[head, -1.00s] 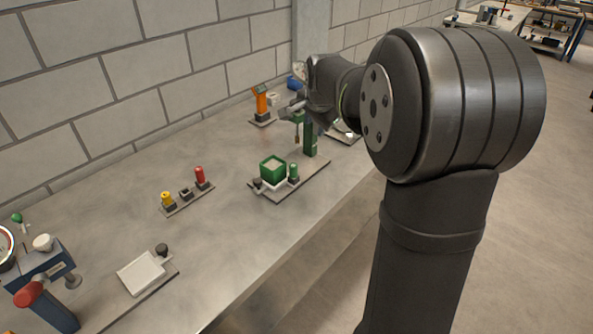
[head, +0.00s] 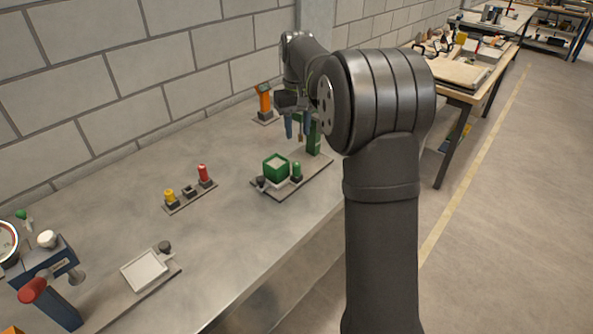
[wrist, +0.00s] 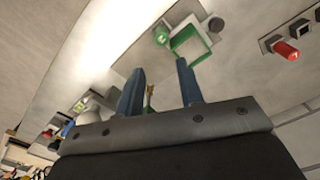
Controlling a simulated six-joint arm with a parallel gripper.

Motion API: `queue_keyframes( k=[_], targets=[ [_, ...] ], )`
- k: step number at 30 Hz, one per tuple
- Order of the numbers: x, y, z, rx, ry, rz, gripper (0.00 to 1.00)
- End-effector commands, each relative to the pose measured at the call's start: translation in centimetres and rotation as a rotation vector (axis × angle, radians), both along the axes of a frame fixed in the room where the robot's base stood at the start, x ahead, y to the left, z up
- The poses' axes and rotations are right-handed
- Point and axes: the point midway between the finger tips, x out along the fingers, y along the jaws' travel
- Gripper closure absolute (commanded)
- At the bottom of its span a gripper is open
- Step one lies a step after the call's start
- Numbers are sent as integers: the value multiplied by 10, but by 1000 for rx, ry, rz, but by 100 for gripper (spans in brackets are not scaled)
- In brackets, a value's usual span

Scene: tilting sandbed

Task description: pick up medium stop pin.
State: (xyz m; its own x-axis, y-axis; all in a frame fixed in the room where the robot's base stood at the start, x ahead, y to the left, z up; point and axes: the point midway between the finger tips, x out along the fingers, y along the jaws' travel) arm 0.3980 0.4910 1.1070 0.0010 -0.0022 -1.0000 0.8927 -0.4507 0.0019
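Three coloured pins show, and I cannot tell for certain which is the medium one. A green pin (head: 297,170) stands upright beside a green square box (head: 276,167) on a grey plate; it also shows in the wrist view (wrist: 161,36). A yellow pin (head: 170,195) and a red pin (head: 203,172) stand in a small rack, with an empty-looking black socket (head: 189,190) between them. My gripper (head: 298,132) is above the bench behind the green box. Its two blue fingers are apart with nothing held, as the wrist view (wrist: 160,66) shows.
A green post (head: 313,138) stands on the plate close to my gripper. An orange device (head: 264,98) is behind, near the wall. A white tray (head: 144,270) and a blue fixture with a red knob (head: 33,290) are at front left. Bare bench lies between.

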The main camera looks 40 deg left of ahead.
Motion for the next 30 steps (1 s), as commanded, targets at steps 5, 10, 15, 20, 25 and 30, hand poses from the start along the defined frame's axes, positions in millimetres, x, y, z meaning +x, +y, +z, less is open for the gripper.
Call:
queue_keyframes(
  k=[5,10,15,20,25,30],
  targets=[
    [0,-1,-41,-2,2,-1,66],
    [0,0,-68,0,0,-2,66],
    [0,0,-79,1,0,-2,66],
    [-2,1,-98,-2,1,-2,66],
    [-3,2,-122,1,0,-2,66],
    [-3,2,-130,3,-1,-2,66]
  ],
)
